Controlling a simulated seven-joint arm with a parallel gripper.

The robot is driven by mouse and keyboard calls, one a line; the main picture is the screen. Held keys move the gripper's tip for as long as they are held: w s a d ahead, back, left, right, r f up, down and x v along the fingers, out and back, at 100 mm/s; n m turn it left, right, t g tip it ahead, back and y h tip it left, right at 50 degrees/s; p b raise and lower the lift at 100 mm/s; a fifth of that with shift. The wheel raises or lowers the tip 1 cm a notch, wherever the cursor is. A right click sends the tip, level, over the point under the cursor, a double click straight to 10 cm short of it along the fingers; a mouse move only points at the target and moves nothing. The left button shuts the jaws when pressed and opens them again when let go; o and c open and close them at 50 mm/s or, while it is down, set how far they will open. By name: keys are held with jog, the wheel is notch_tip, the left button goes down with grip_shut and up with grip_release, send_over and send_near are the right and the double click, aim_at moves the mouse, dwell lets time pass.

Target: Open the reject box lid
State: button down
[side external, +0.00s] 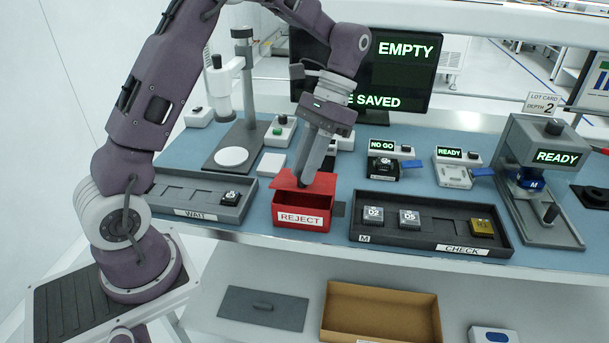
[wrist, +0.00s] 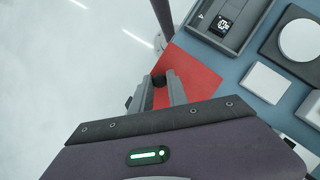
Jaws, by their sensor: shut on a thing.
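The red reject box (side external: 289,229), labelled REJECT, stands at the bench's front edge in the side view. Its red lid (side external: 322,181) is raised and tilted over the rear of the box, and some of the dark inside shows. My gripper (side external: 302,181) reaches down to the lid from above. In the wrist view the fingers of my gripper (wrist: 159,90) are shut on the lid's dark knob (wrist: 158,80), with the red lid (wrist: 195,75) beyond. The fingers hide part of the knob.
The WAIT tray (side external: 195,213) lies left of the box, and the CHECK tray (side external: 430,243) with several parts lies right. A white block (side external: 271,164) and a stand with a white disc (side external: 231,156) are behind. The monitor (side external: 405,75) stands at the back.

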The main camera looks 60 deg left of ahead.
jog(key=w+a, duration=0.1)
jog(key=w+a+r, duration=0.2)
jog(key=shift+w+a+r, duration=0.15)
jog(key=shift+a+r, duration=0.1)
jog(key=shift+a, duration=0.1)
jog(key=shift+w+a+r, duration=0.15)
jog(key=shift+w+a, duration=1.8)
jog(key=shift+a, duration=0.05)
jog(key=c, duration=1.9)
grip_release()
jog(key=shift+a, duration=0.15)
jog(key=shift+c, duration=0.2)
jog(key=o, duration=0.6)
jog(key=shift+d, duration=0.2)
